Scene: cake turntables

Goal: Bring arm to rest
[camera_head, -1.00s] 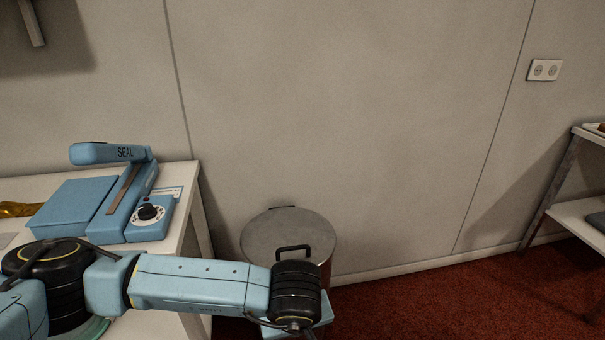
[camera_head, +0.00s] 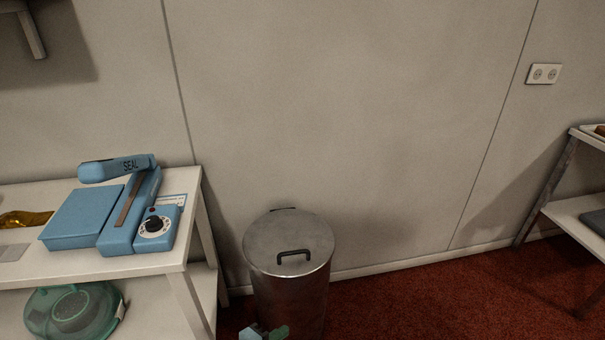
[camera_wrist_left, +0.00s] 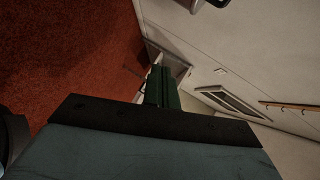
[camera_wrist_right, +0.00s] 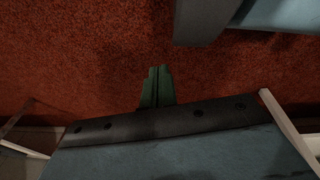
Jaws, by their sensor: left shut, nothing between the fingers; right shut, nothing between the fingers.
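My left gripper (camera_head: 279,331) shows only as a small blue and green piece at the bottom edge of the head view, in front of the lower part of the metal bin. In the left wrist view its green fingers (camera_wrist_left: 162,88) are together with nothing between them; red floor and a pale wall lie beyond. My right gripper is out of the head view. In the right wrist view its green fingers (camera_wrist_right: 156,86) are shut and empty above the red carpet. A blue-grey part, probably my own, crosses the top right of that view.
A metal bin (camera_head: 265,245) with a lid stands against the wall. Left of it, a white table (camera_head: 140,266) bears a blue sealer (camera_head: 85,215); a green round item (camera_head: 75,310) sits on its lower shelf. A shelf unit (camera_head: 570,215) stands at right. Carpet between is clear.

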